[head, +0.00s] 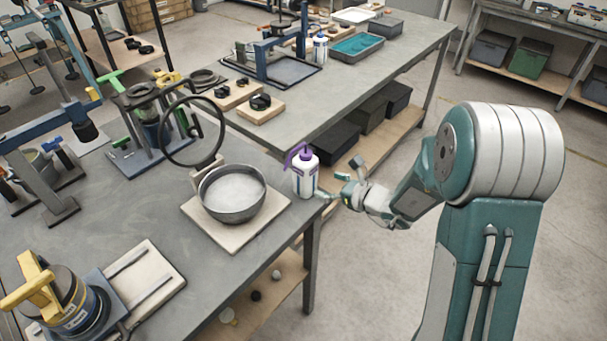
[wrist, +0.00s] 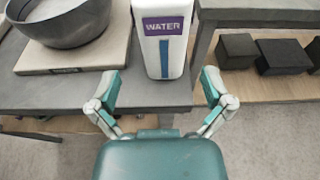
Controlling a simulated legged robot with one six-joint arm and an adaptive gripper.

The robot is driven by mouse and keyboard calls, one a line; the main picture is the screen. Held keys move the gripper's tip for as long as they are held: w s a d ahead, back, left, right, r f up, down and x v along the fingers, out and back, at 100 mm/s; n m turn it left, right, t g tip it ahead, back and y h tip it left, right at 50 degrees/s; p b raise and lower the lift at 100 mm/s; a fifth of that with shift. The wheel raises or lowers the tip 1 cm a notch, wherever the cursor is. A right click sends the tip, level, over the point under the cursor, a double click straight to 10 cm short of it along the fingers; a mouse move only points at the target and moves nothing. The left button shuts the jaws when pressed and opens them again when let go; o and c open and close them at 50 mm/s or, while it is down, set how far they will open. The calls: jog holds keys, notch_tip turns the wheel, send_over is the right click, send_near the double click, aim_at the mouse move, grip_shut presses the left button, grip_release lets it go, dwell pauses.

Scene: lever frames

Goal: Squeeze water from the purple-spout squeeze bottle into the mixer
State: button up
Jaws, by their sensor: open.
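The squeeze bottle (head: 305,174) is white with a purple spout and stands upright near the table's right corner. In the wrist view the bottle (wrist: 164,55) shows a purple WATER label; its top is cut off. The mixer's metal bowl (head: 232,194) sits on a pale board just left of the bottle, with pale contents inside. My gripper (wrist: 162,88) is open, its fingers spread to either side of the bottle's lower part, with the bottle just beyond the fingertips. In the head view my gripper (head: 338,185) is right of the bottle at the table edge.
The bowl's board (head: 258,222) lies close to the bottle. A large black ring (head: 165,133) stands behind the bowl. Dark boxes (head: 340,143) sit on a low shelf. Open floor lies to the right.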

aim_at(314, 178)
jog(key=shift+w+a+f, duration=0.25)
jog(key=shift+w+a, duration=0.15)
jog(key=shift+w, duration=0.15)
jog(key=shift+w+a+f, duration=0.2)
jog(key=shift+w+a, duration=0.15)
jog(key=shift+w, duration=0.15)
jog(key=x, duration=0.4)
jog(key=shift+a, duration=0.5)
jog(key=shift+w+a+f, duration=0.15)
jog(key=shift+w, duration=0.15)
jog(key=shift+a, duration=0.1)
jog(key=c, duration=0.7)
jog(key=shift+o, duration=0.2)
